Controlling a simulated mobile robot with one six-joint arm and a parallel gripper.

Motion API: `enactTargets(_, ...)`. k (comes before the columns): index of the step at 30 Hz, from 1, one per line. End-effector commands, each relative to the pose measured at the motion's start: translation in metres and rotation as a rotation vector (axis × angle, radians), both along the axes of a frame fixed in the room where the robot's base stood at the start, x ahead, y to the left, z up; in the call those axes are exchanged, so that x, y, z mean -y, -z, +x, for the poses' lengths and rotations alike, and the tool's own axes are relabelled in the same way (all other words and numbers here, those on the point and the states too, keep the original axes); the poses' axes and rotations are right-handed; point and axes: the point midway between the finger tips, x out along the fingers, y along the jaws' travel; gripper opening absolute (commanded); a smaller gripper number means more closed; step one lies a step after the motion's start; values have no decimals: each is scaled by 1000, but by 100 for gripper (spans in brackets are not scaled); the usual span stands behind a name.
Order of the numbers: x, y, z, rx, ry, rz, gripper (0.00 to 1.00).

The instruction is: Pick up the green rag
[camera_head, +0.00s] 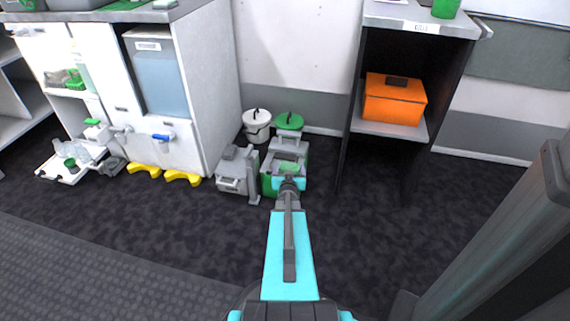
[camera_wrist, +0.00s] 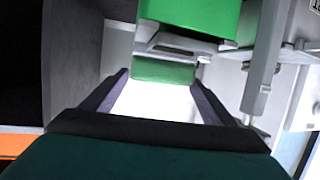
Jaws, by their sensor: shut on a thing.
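The green rag (camera_head: 289,167) shows as a small light green patch at the end of my arm in the head view, low by the green and grey machine. My gripper (camera_head: 288,180) points away from me and is shut on the rag. In the wrist view my gripper (camera_wrist: 160,85) has its two dark fingers on either side of the rag (camera_wrist: 165,71). The area nearer the palm is washed out to white. The fingers hide the rag's edges, and I cannot tell whether it still touches the machine.
The green and grey machine (camera_head: 270,180) and a grey unit (camera_head: 237,170) stand around my gripper. Behind are a white bucket (camera_head: 257,128) and a green-lidded one (camera_head: 289,122). A shelf with an orange box (camera_head: 394,100) is right. Front floor is clear.

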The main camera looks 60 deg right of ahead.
Motion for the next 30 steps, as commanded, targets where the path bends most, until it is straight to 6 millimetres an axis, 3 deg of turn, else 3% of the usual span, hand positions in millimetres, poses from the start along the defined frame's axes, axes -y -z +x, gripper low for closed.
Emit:
enactTargets(3,-11,-4,-20,-1,2,1,55)
enactTargets(15,-37,-9,-68,-1,2,2,55)
enactTargets(30,-42,-8,-78,1,0,0,55)
